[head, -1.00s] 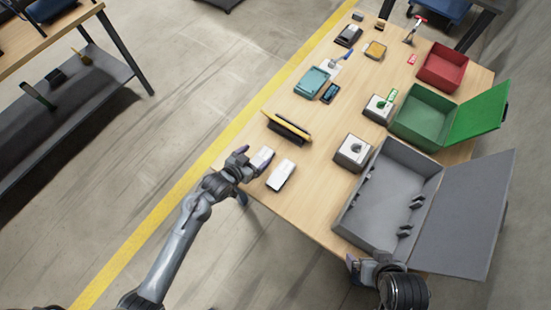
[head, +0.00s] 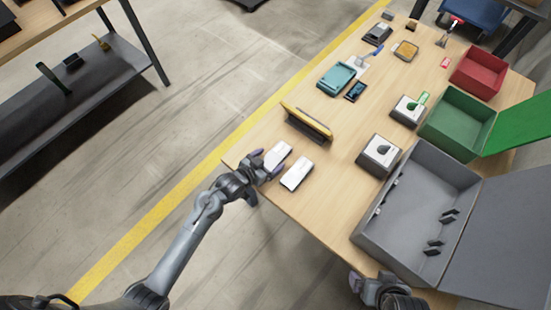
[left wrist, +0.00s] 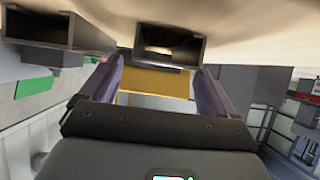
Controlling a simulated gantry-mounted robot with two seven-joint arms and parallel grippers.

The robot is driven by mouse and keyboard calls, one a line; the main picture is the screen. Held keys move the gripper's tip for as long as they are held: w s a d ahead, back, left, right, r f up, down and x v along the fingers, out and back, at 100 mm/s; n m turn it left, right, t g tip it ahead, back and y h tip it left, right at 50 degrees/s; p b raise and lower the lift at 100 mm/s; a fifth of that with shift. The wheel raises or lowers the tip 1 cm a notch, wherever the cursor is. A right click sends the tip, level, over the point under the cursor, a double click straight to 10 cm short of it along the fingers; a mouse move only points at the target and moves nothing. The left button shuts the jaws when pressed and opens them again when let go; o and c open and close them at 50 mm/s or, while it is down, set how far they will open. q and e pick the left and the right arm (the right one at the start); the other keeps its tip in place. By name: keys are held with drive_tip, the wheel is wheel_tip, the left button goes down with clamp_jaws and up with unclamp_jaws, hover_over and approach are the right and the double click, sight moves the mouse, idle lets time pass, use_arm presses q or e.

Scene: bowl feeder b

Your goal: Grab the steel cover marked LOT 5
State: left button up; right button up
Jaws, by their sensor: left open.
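Two pale steel covers lie side by side near the table's left edge in the head view, the left one (head: 277,156) and the right one (head: 297,174). Their markings are too small to read, so I cannot tell which is LOT 5. My left gripper (head: 264,166) is open at the near end of the left cover. In the left wrist view two hollow, box-like covers show at the top, one (left wrist: 168,47) ahead of the open fingers (left wrist: 160,85) and one (left wrist: 62,38) to the left. I cannot tell whether the fingers touch a cover. My right gripper (head: 362,283) is by the grey bin.
A yellow-and-dark stand (head: 307,121) is behind the covers. A grey block (head: 379,155), a grey bin (head: 408,220), a green bin (head: 458,122) and a red bin (head: 478,72) stand to the right. Bare table lies between the covers and the grey bin.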

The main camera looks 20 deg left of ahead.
sight(275, 157)
use_arm(q)
drive_tip(key=shift+b+x, duration=0.45)
drive_tip(key=shift+x, duration=1)
drive_tip(key=c, duration=1.2)
drive_tip(key=shift+c, duration=0.5)
drive_tip(key=shift+r, duration=0.2)
